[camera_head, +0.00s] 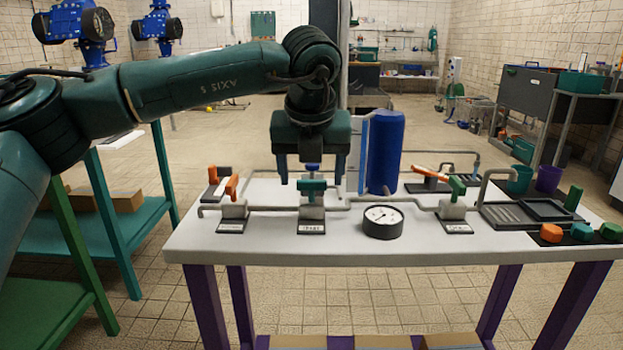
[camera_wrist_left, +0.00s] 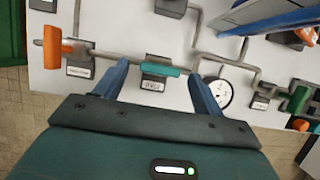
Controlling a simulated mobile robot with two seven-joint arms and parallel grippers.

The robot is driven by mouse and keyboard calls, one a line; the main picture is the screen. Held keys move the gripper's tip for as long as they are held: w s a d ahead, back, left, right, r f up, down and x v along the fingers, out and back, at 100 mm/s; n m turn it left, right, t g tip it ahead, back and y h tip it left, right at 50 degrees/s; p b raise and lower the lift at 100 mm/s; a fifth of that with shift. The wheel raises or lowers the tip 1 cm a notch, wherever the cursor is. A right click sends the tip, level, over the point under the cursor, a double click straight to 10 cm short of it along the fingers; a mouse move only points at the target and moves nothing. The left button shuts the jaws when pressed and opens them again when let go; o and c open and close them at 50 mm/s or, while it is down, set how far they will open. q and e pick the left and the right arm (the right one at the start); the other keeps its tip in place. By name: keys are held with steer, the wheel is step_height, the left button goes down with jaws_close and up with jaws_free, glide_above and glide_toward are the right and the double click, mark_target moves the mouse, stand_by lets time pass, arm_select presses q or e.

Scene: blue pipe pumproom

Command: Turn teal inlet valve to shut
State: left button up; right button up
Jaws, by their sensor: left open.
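The teal inlet valve (camera_head: 312,189) sits on a grey block on the pipe at the front middle of the white table. Its teal handle lies left to right, roughly along the pipe. It also shows in the wrist view (camera_wrist_left: 160,69), with a label plate in front of it. My left gripper (camera_head: 312,181) points down over the valve, open, with one finger on each side of the handle. In the wrist view, the fingertips (camera_wrist_left: 158,71) stand apart from the handle's ends, with gaps on both sides. My right gripper is not in view.
Left of the valve is an orange-handled valve (camera_head: 232,187). A pressure gauge (camera_head: 383,221) sits close at right. A blue cylinder (camera_head: 386,152) stands behind. A green-handled valve (camera_head: 457,189) and coloured knobs (camera_head: 581,232) lie further right. The table's front edge is clear.

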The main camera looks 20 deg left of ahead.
arm_select(q)
steer(key=shift+w+f, duration=0.1)
steer(key=shift+f, duration=0.25)
steer(key=shift+c, duration=0.2)
steer(key=c, duration=1)
